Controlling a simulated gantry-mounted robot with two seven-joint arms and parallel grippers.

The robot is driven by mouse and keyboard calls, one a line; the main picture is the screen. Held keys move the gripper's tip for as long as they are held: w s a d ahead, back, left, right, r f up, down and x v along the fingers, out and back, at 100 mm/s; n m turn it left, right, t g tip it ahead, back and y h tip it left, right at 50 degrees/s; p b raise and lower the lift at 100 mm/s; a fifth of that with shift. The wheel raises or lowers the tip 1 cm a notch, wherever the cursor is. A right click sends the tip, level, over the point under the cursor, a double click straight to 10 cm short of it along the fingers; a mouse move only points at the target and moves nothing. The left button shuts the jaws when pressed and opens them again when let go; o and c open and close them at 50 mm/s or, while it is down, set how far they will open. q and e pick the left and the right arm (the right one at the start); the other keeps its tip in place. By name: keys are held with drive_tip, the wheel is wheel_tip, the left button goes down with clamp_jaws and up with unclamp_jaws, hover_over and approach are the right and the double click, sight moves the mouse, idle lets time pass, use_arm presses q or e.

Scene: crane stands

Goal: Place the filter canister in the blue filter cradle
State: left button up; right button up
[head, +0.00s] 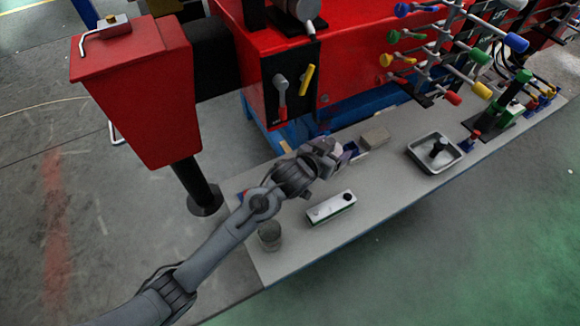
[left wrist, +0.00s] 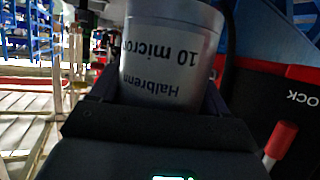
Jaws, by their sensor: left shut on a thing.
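The filter canister (left wrist: 165,55) is a grey cylinder with dark lettering, upside down in the left wrist view. My left gripper (left wrist: 160,95) is shut on it, with a finger on each side. In the head view my left gripper (head: 335,152) is over the grey bench top, and the canister is mostly hidden by it. My right gripper is not in view.
The red machine (head: 350,60) with coloured levers stands behind. The bench between box and tray is clear.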

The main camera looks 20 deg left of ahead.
use_arm(q)
drive_tip(key=a+f+b, duration=0.1)
drive_tip(key=a+f, duration=0.2)
drive_tip(key=a+f+b, duration=0.1)
drive_tip(key=a+f, duration=0.2)
drive_tip(key=s+a+f+b, duration=0.1)
drive_tip(key=a+f, duration=0.2)
drive_tip(key=a, duration=0.1)
drive_tip(key=shift+f+b, duration=0.25)
drive_tip(key=shift+b, duration=0.05)
drive_tip(key=shift+s+f, duration=0.1)
drive_tip(key=shift+f, duration=0.05)
drive_tip(key=shift+f, duration=0.2)
drive_tip(key=o, duration=1.4)
